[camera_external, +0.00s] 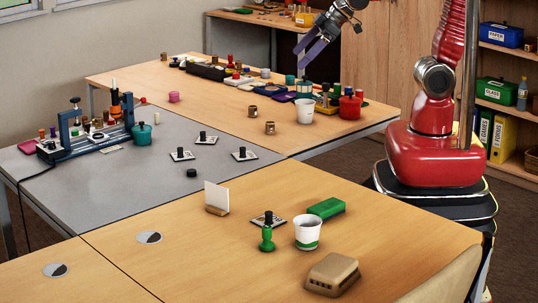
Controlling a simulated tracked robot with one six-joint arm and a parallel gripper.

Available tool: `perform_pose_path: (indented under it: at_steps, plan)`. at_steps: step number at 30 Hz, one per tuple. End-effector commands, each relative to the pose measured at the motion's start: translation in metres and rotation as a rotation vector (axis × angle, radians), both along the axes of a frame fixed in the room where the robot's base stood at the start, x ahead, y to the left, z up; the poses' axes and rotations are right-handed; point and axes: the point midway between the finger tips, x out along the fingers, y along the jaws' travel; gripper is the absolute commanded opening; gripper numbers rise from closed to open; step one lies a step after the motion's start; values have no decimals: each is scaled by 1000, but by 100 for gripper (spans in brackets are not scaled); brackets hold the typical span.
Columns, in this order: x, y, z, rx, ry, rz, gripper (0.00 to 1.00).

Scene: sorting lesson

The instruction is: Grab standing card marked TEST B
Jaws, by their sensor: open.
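A white standing card (216,196) stands upright in a small wooden holder on the front wooden table, near its edge with the grey table. No marking can be read on it, so I cannot tell whether it says TEST B. My gripper (302,56) has purple fingers and is open and empty. It hangs high over the back wooden table, up and to the right of the card and well apart from it.
Near the card are a green stamp (267,238), a white and green cup (308,233), a green block (326,208) and a brown block (332,274). Flat cards with black knobs (243,154) lie on the grey table (90,190). The back table is crowded around a white cup (305,112).

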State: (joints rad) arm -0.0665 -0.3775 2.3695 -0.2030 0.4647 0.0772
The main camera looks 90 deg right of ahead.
Motion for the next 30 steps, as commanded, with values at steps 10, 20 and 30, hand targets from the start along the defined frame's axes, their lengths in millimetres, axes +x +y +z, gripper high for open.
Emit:
perform_pose_path:
  at_steps: [10, 20, 30]
  plan:
    - [86, 34, -22, -33, -109, 126, 88]
    - [152, 85, -57, -22, -205, 275, 88]
    - [197, 152, -108, 38, -286, 451, 88]
